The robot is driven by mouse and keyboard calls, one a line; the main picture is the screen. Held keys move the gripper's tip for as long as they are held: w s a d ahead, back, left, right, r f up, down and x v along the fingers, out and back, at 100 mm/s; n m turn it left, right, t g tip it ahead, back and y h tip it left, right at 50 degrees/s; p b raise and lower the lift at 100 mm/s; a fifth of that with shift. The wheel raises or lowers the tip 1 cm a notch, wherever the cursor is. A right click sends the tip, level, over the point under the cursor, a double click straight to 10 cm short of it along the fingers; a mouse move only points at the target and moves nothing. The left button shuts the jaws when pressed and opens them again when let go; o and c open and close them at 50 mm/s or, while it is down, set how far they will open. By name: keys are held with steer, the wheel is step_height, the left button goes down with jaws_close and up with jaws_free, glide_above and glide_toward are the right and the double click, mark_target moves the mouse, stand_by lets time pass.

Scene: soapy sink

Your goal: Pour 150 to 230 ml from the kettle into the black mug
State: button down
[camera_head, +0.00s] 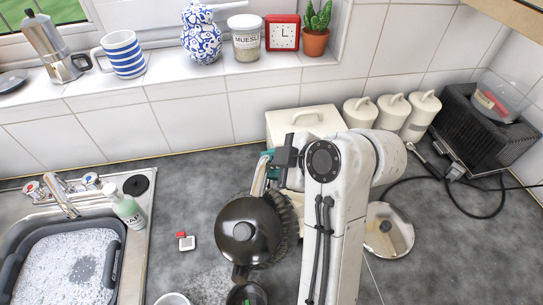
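The dark, shiny kettle (236,222) is in the middle of the view, held up by its handle in front of my arm. My gripper (267,166), with teal finger pads, is shut on the kettle's handle; the arm partly hides the grip. The kettle's spout points to the bottom of the view, close above the black mug (260,294) in the picture. The mug is cut off by the bottom edge and partly covered by the spout. Its contents and any stream of water cannot be made out. The kettle's exact tilt is hard to tell.
A white vessel (172,299) stands left of the mug. A sink with a suds-filled grey basin (117,248) and a soap bottle (128,210) are at left.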

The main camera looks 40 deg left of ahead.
mark_target(265, 181)
steer(key=shift+s+d+r+n+t+y, duration=0.2)
steer(key=shift+s+r+n+t+y, duration=0.15)
steer(key=shift+s+r+t+y, duration=0.1)
steer(key=shift+s+d+r+n+t+y, duration=0.2)
steer(key=shift+s+r+n+t+y, duration=0.15)
steer(key=shift+s+t, duration=0.1)
steer(key=shift+s+d+r+n+t+y+b, duration=0.3)
steer(key=shift+s+t+b, duration=0.1)
steer(key=shift+s+t, duration=0.1)
steer(key=b, duration=0.1)
steer(key=n+y+b, duration=0.1)
steer(key=b, duration=0.1)
steer(key=shift+s+d+r+t, duration=0.2)
steer(key=shift+s+r+t, duration=0.2)
steer(key=shift+r, duration=0.25)
steer(key=shift+s+d+f+n+y+b, duration=0.3)
steer(key=shift+s+d+b, duration=0.1)
steer(key=shift+b, duration=0.75)
steer(key=shift+s+d+r+n+t+y+b, duration=0.2)
steer(key=shift+s+r+t+b, duration=0.1)
steer(key=shift+s+r, duration=0.15)
steer(key=shift+s+d+r+n+t+y+b, duration=0.1)
steer(key=shift+s+r+n+t+b, duration=0.15)
steer(key=shift+r, duration=0.2)
stand_by(3.6)
